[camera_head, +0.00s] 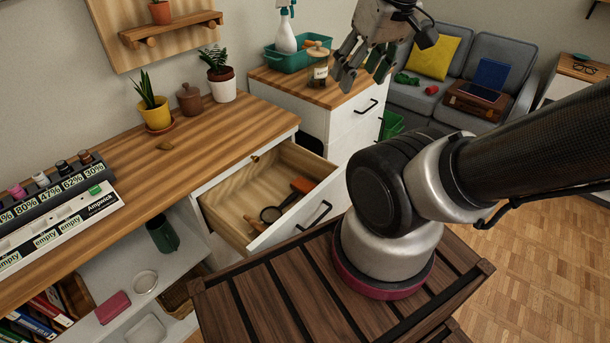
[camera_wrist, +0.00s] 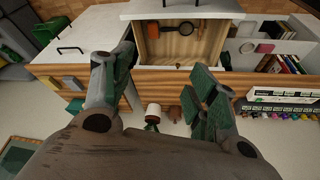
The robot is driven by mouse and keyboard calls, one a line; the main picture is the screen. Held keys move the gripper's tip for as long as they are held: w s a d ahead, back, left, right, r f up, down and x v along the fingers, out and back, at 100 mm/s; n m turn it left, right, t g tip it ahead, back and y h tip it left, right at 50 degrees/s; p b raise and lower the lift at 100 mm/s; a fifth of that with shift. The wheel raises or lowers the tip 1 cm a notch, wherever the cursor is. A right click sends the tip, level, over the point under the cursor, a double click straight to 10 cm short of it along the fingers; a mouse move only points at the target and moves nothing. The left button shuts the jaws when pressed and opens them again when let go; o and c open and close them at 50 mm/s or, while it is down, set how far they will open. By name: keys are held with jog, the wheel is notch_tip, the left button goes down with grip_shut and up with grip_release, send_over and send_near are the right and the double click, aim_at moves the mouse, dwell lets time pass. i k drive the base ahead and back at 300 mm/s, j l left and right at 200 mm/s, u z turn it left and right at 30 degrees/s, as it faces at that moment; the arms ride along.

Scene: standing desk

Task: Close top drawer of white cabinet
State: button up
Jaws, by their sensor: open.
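The top drawer (camera_head: 238,205) of the white cabinet under the wooden desktop is pulled open. Its white front (camera_head: 290,230) has a black handle (camera_head: 315,214). Inside lie a magnifying glass (camera_head: 275,212) and an orange-brown block (camera_head: 303,185). In the wrist view, where the scene appears inverted, the open drawer (camera_wrist: 188,50) shows at the top, with its white front (camera_wrist: 185,9) at the upper edge. My gripper (camera_head: 362,78) is open and empty, above and behind the drawer, in front of the right-hand cabinet. Its spread fingers also show in the wrist view (camera_wrist: 160,88).
A second white cabinet (camera_head: 345,125) with shut drawers stands right of the open one, carrying a jar (camera_head: 319,75) and a teal tray (camera_head: 280,62). Potted plants (camera_head: 153,105) stand on the wooden desktop (camera_head: 195,140). My arm spans the right side. Open floor (camera_head: 535,240) lies right.

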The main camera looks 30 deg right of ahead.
aim_at(254, 188)
jog(key=j+z, duration=0.4)
jog(key=j, duration=0.25)
jog(key=j+z, duration=0.45)
jog(key=j, duration=0.25)
